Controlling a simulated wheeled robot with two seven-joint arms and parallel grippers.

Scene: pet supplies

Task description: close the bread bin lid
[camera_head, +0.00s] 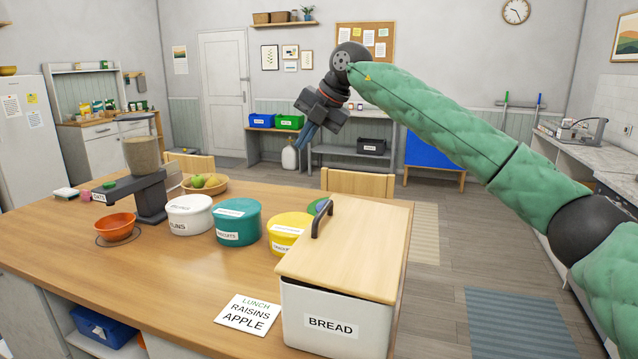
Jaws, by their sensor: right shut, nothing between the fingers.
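The bread bin (300,315) is a white box labelled BREAD at the front right of the wooden table. The far side of the box is hidden by the lid. A dark bar handle (323,217) stands along the lid's left side. My right gripper (303,138) is shut and empty, high up beyond the bin, with its fingers pointing down and left. It is apart from the lid. My left gripper is out of view.
Left of the bin stand a yellow tub (288,228), a teal tub (238,222) and a white tub (188,214). A lunch note (248,313) lies beside the bin.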

